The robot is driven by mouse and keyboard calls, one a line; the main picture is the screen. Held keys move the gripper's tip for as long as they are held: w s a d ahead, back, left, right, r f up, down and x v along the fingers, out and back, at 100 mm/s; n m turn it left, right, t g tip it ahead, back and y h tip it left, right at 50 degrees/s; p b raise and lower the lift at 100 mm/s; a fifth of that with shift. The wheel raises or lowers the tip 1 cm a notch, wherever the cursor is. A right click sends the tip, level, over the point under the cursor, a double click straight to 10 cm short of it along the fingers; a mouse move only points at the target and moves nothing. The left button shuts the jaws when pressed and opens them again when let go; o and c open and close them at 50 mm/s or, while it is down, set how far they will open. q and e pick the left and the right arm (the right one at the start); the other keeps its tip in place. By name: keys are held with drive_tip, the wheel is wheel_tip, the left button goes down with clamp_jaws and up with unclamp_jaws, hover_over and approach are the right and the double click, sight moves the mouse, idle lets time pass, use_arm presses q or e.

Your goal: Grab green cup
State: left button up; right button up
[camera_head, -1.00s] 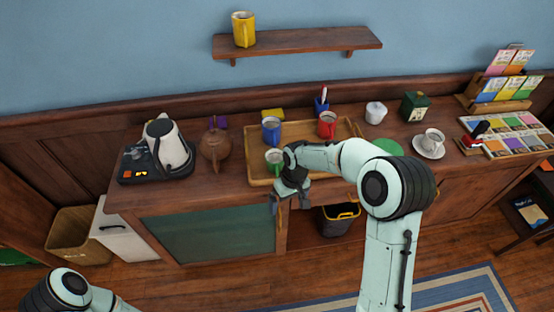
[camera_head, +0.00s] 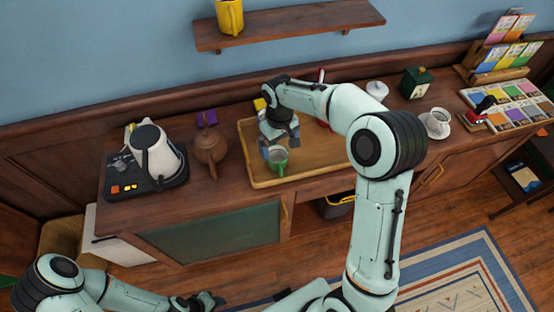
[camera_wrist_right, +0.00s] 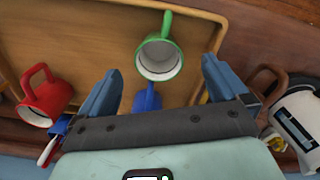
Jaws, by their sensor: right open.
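The green cup (camera_head: 279,164) stands upright at the left part of the wooden tray (camera_head: 262,184), its rim partly covered by my right gripper in the head view. My right gripper (camera_head: 280,143) is open above and just behind it. In the right wrist view the green cup (camera_wrist_right: 160,60) shows its white inside and a green handle pointing up, just beyond the gap between the open fingers (camera_wrist_right: 160,85). I cannot tell whether they touch it. My left gripper (camera_head: 207,301) is at the bottom edge in the head view, its jaws unclear.
In the wrist view, a blue cup (camera_wrist_right: 147,99) shows between the fingers and a red cup (camera_wrist_right: 45,97) at left. A brown teapot (camera_head: 210,149) and a kettle (camera_head: 156,153) stand left of the tray.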

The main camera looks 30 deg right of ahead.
sight(278, 156)
drive_tip(key=f, duration=0.2)
drive_tip(key=shift+w+f, duration=0.2)
drive_tip(key=shift+f, duration=0.2)
drive_tip(key=f, duration=0.5)
drive_tip(key=shift+w+d+f, duration=0.1)
drive_tip(key=shift+w+d, duration=0.1)
drive_tip(key=shift+w, duration=0.2)
drive_tip(key=shift+s, duration=0.1)
drive_tip(key=c, duration=1)
drive_tip(key=shift+c, duration=0.2)
